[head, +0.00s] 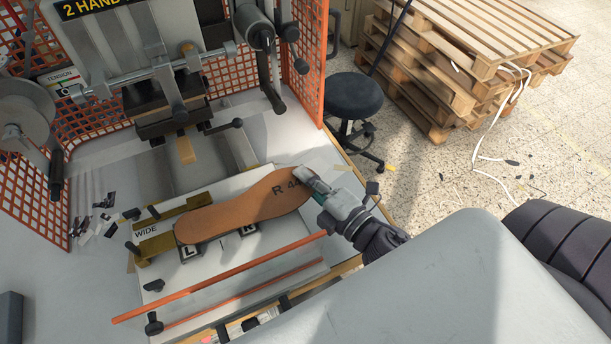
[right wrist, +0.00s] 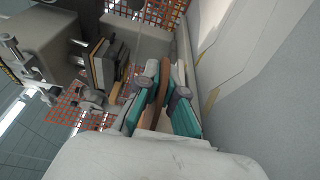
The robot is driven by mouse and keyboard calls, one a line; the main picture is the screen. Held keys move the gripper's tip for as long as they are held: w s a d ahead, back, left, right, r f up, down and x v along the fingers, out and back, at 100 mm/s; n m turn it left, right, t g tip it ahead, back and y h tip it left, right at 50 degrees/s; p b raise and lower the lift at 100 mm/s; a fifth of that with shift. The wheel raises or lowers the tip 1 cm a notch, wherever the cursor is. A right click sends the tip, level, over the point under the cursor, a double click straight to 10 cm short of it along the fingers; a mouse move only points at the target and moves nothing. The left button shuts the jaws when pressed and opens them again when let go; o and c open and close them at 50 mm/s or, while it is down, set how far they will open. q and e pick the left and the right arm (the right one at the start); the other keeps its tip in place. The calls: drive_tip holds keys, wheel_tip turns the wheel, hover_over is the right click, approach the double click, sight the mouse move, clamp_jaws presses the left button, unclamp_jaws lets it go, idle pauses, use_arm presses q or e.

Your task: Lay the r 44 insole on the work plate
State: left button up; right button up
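The tan insole (head: 235,213) is marked "R 44". In the head view it spans over the white work plate (head: 220,191), its far end near the brass block labelled WIDE. It covers part of the L and R marks on the plate. My right gripper (head: 311,182) is shut on the insole's right end. In the right wrist view the insole (right wrist: 163,82) shows edge-on between the fingers (right wrist: 162,98). I cannot tell whether the insole touches the plate. My left gripper is not in view.
The stamping press (head: 180,100) with orange mesh guards (head: 307,60) stands behind the plate. Orange rails (head: 215,277) run along the plate's front. Dark scraps (head: 103,205) lie at left. A black stool (head: 354,96) and stacked pallets (head: 440,70) stand beyond the bench.

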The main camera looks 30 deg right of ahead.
drive_tip(key=o, duration=0.4)
drive_tip(key=shift+o, duration=0.2)
drive_tip(key=shift+s, duration=0.15)
drive_tip(key=v, duration=1.1)
drive_tip(key=shift+s+d, duration=0.2)
drive_tip(key=shift+s, duration=0.15)
